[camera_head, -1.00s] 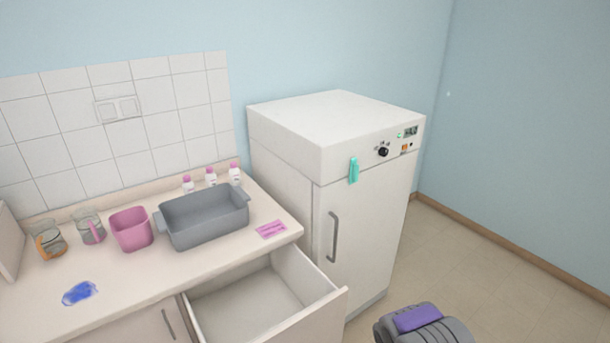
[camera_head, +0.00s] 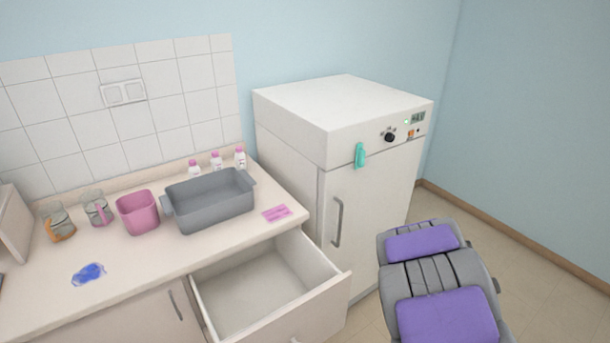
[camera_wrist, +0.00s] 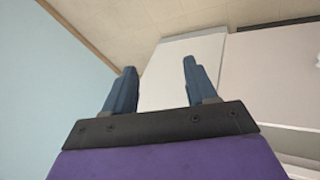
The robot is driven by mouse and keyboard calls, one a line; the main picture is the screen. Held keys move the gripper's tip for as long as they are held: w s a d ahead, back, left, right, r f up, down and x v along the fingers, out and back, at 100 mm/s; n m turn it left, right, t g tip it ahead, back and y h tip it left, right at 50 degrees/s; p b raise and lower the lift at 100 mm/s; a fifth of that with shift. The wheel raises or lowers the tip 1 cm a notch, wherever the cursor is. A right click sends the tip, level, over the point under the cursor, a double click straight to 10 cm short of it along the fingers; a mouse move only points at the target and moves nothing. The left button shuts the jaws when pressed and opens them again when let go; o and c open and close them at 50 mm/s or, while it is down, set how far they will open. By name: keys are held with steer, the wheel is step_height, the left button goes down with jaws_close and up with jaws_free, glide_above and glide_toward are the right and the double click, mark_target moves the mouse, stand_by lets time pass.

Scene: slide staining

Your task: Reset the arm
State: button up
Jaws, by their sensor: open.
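My gripper (camera_wrist: 160,88) shows in the wrist view with its two blue-grey fingers spread apart and nothing between them. Beyond the fingers are the white front of a cabinet and the beige floor. In the head view, part of my arm, grey with purple pads, rises at the lower right in front of the white incubator (camera_head: 292,144). The fingers themselves do not show in the head view.
An open drawer (camera_head: 335,305) juts out below the counter (camera_head: 140,262). On the counter are a grey basin (camera_head: 212,210), a pink container (camera_head: 137,215), two glass jugs, several pink-capped bottles, a pink packet (camera_head: 276,213) and a blue item (camera_head: 88,274). Floor shows at right.

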steer(key=s+a+r+m+g, duration=0.3)
steer(key=s+a+r+m, duration=0.15)
steer(key=s+r, duration=0.75)
steer(key=s+a+r+g+y, duration=0.1)
steer(key=s+a+r+g, duration=0.1)
steer(key=s+a+r, duration=0.3)
steer(key=s+a+r+g+y, duration=0.2)
steer(key=s+a+r, duration=0.3)
steer(key=s, duration=0.8)
steer(key=a, duration=0.2)
steer(key=shift+a+r+n, duration=0.15)
steer(key=shift+a+n, duration=0.2)
steer(key=shift+a, duration=0.05)
